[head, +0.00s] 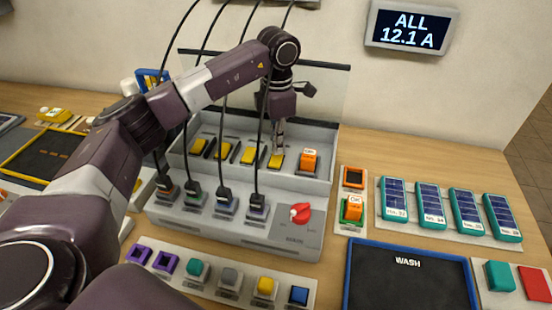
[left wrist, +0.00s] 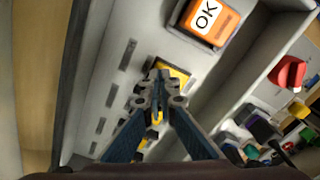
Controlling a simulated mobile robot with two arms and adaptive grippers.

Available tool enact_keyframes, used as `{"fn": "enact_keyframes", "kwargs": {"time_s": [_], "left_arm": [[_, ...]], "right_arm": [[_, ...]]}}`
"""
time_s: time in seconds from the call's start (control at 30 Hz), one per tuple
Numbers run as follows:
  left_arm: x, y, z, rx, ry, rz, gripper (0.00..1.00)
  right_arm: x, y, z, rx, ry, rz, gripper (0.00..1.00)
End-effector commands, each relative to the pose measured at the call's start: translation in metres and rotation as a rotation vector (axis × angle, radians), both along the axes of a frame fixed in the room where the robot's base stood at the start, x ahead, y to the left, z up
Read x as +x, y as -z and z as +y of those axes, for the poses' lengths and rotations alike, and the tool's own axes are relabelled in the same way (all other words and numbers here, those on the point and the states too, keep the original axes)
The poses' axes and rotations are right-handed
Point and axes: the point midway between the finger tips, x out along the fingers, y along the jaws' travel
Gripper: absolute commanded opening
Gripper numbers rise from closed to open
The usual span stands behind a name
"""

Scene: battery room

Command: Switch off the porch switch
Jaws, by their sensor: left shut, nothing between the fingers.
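A grey panel box (head: 320,185) holds a row of yellow switches, among them the far-left one (head: 198,147) and the right-hand one (head: 275,160). Their labels are too small to read, so I cannot tell which is the porch switch. My left gripper (head: 279,136) is shut and empty, pointing down at the right-hand yellow switch. In the left wrist view the closed fingertips (left wrist: 157,112) hide part of a yellow switch (left wrist: 176,73); I cannot tell whether they touch it. My right gripper is not in view.
An orange OK block (head: 309,160) stands right of the switches, also in the left wrist view (left wrist: 208,20). A red knob (head: 300,213) and plugs with black cables stand in front. A clear screen rises behind. A WASH tray (head: 348,275) lies at front right.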

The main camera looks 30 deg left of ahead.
Motion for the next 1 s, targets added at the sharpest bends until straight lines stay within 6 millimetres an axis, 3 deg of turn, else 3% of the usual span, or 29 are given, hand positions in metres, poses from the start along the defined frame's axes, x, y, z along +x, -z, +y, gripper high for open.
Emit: {"fn": "enact_keyframes", "kwargs": {"time_s": [0.63,1.0], "left_arm": [[0.000,0.011,0.000,0.001,0.000,0.001,0.00],[0.000,-0.009,0.000,0.000,0.000,0.000,0.00]], "right_arm": [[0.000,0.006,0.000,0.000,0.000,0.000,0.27],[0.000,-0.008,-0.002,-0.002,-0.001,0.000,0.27]]}}
